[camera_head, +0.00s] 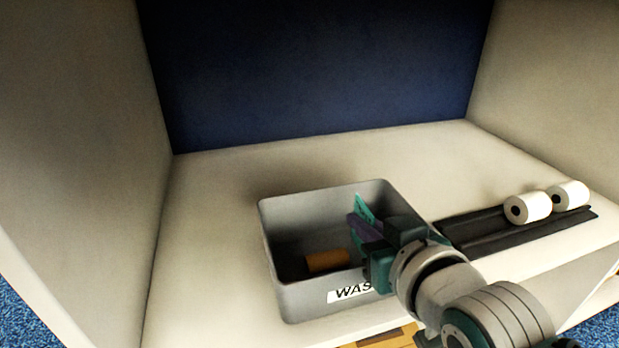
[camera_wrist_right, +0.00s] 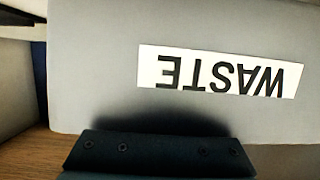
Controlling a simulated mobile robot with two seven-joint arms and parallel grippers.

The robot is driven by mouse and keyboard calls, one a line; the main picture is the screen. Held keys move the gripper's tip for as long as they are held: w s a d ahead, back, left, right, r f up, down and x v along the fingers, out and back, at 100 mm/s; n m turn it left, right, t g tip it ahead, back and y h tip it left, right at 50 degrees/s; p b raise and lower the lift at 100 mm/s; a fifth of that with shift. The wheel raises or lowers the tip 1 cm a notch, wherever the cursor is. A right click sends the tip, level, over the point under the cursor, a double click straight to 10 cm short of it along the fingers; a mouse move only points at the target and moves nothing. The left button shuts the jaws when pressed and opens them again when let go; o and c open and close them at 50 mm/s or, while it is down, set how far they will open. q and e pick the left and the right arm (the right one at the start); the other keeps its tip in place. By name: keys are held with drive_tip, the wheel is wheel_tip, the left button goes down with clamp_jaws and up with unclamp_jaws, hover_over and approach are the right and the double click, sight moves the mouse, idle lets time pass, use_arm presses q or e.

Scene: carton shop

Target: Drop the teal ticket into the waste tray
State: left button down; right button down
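The waste tray (camera_head: 290,293) is a grey open box on the pale surface, with a white WASTE label on its front. The label (camera_wrist_right: 218,71) shows upside down in the right wrist view, close to the camera. My right gripper (camera_head: 362,229) reaches over the tray's right part, its fingers inside the rim outline. The teal ticket (camera_head: 365,208) sticks out at the purplish fingers, and the gripper looks shut on it. The ticket's lower part is partly hidden by the fingers. The wrist view shows only the dark gripper body (camera_wrist_right: 160,153), not the fingertips. My left gripper is not in view.
An orange-brown roll (camera_head: 327,261) lies in the tray. Right of the tray is a dark grooved rack (camera_head: 480,235) with two white paper rolls (camera_head: 528,207). Pale side walls and a dark blue back panel (camera_head: 320,70) enclose the surface. The area left of the tray is clear.

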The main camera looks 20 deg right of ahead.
drive_tip(key=c, duration=1.1)
unclamp_jaws()
drive_tip(key=shift+s+f, duration=0.15)
drive_tip(key=shift+f, duration=0.35)
drive_tip(key=shift+r, duration=0.35)
drive_tip(key=s+r+g+p, duration=0.2)
drive_tip(key=s+g, duration=0.1)
drive_tip(key=s, duration=0.5)
drive_tip(key=s+d+r+n+g+p, duration=0.1)
drive_tip(key=s+r+g+p, duration=0.1)
drive_tip(key=s, duration=0.7)
drive_tip(key=s+r+g+p, duration=0.2)
drive_tip(key=s+g, duration=0.3)
drive_tip(key=s, duration=0.3)
drive_tip(key=shift+s+d+r+n+g+p, duration=0.15)
drive_tip(key=shift+s+d+r+p, duration=0.05)
drive_tip(key=shift+r, duration=0.25)
drive_tip(key=shift+s+d+r+n+g+p, duration=0.15)
drive_tip(key=shift+d+r+p, duration=0.05)
drive_tip(key=shift+r, duration=0.2)
